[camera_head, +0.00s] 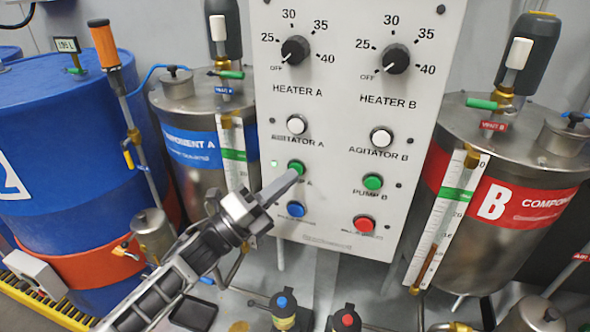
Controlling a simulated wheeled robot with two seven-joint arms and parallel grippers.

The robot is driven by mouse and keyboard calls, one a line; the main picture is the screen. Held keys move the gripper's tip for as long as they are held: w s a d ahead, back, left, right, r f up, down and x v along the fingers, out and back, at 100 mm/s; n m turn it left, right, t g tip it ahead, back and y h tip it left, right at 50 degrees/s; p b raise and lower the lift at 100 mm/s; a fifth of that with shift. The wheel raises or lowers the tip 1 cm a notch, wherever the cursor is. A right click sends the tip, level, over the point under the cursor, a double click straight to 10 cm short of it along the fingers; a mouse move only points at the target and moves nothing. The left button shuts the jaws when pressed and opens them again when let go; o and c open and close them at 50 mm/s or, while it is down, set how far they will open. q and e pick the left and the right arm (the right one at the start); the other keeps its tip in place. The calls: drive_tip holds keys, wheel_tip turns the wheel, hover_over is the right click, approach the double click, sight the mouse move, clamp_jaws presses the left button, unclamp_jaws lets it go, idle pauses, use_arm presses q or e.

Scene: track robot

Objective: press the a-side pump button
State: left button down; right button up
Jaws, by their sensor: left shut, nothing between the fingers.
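The grey control panel (335,95) stands upright in the middle of the view. The green a-side pump button (296,168) is on its left column, below the white agitator A button (297,124). A small lit green lamp (274,163) is just left of it. My left gripper (294,176) comes up from the lower left, shut and empty. Its tip overlaps the lower edge of the pump button and partly covers the pump A label. I cannot tell whether it touches the button. My right gripper is not in view.
A blue button (291,209) is just below the fingers. The green pump B button (373,182) and red button (364,224) are on the right column. Tank A (181,137) and tank B (481,241) flank the panel. A blue drum (65,130) stands far left.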

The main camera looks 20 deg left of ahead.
use_arm(q)
drive_tip(key=shift+w, duration=0.1)
idle(0.6)
drive_tip(key=shift+w+b, duration=0.3)
drive_tip(key=shift+w, duration=0.05)
drive_tip(key=shift+s, duration=0.45)
drive_tip(key=s+p, duration=0.2)
drive_tip(key=s, duration=0.4)
drive_tip(key=shift+a, duration=0.15)
idle(0.3)
